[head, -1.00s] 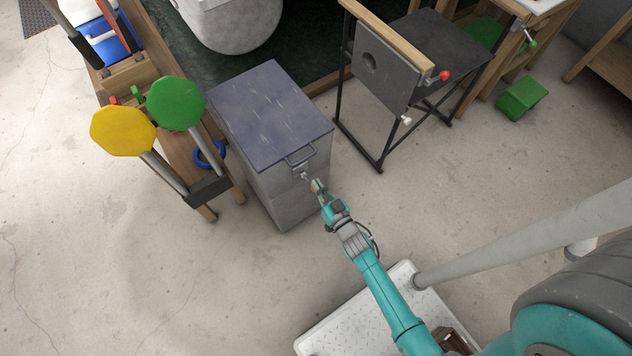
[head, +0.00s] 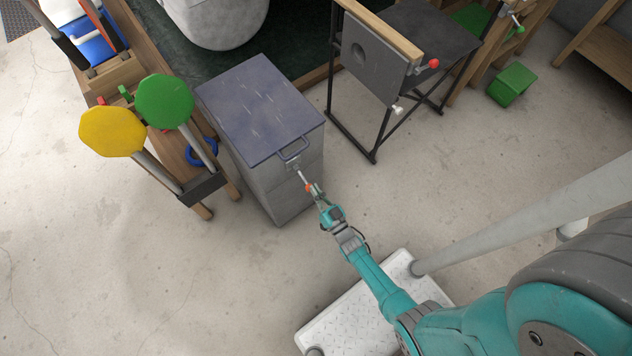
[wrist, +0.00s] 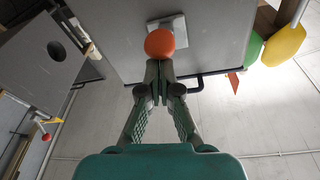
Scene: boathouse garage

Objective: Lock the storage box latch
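The storage box (head: 283,185) is a grey box with a dark blue-grey lid (head: 258,108) and a bar handle; the lid lies down on it. On its front, under the handle, a small light plate carries the latch lever (head: 302,177), which ends in an orange ball knob (head: 309,188). The knob (wrist: 160,42) shows in the wrist view in front of the plate (wrist: 180,27). My gripper (wrist: 160,66) has its fingers together, tips right at the knob's near side; the knob looks wider than the gap. Contact is unclear. My gripper (head: 315,193) also shows in the head view.
A wooden bench with yellow (head: 112,131) and green (head: 164,101) paddles stands close left of the box. A black-framed stand (head: 372,65) with a red knob is to the right. A green block (head: 511,85) lies farther right.

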